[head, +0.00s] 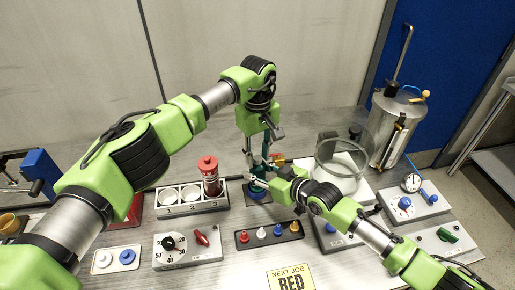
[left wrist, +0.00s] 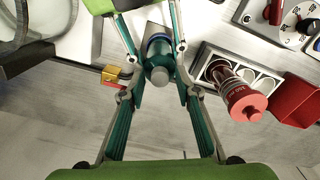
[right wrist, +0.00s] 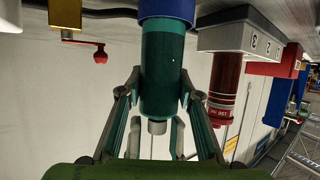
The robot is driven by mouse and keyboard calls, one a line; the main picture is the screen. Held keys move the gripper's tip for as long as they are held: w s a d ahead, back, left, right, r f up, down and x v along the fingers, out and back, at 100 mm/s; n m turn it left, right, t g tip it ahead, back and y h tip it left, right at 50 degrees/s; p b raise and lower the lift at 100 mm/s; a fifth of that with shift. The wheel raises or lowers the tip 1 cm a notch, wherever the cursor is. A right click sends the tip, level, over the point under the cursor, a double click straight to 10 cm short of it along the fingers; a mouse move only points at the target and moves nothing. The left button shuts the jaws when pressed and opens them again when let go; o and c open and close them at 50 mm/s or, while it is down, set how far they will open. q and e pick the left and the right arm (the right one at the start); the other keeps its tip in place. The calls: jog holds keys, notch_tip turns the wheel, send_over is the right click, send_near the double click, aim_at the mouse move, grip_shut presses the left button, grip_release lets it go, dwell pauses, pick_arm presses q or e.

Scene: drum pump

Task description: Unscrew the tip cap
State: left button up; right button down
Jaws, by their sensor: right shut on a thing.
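A teal cartridge (right wrist: 163,70) with a grey tip cap (right wrist: 157,127) stands in a blue holder (right wrist: 167,10), which appears at the top of the right wrist view. In the left wrist view the grey tip cap (left wrist: 160,76) points toward the camera above the cartridge's blue-teal body (left wrist: 158,50). My right gripper (right wrist: 160,100) is shut on the cartridge's body from the side. My left gripper (left wrist: 163,92) is above, its fingers open on both sides of the cap with visible gaps. In the head view the arms mostly hide the cartridge.
A rack (head: 190,207) with round wells holds a red-capped tube (head: 209,175). A timer box (head: 185,249), a tray of coloured tips (head: 269,234) and a "NEXT JOB RED" card (head: 290,279) lie in front. A clear cylinder (head: 342,160) and a metal drum (head: 396,125) stand right.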

pick_arm(q)
grip_shut()
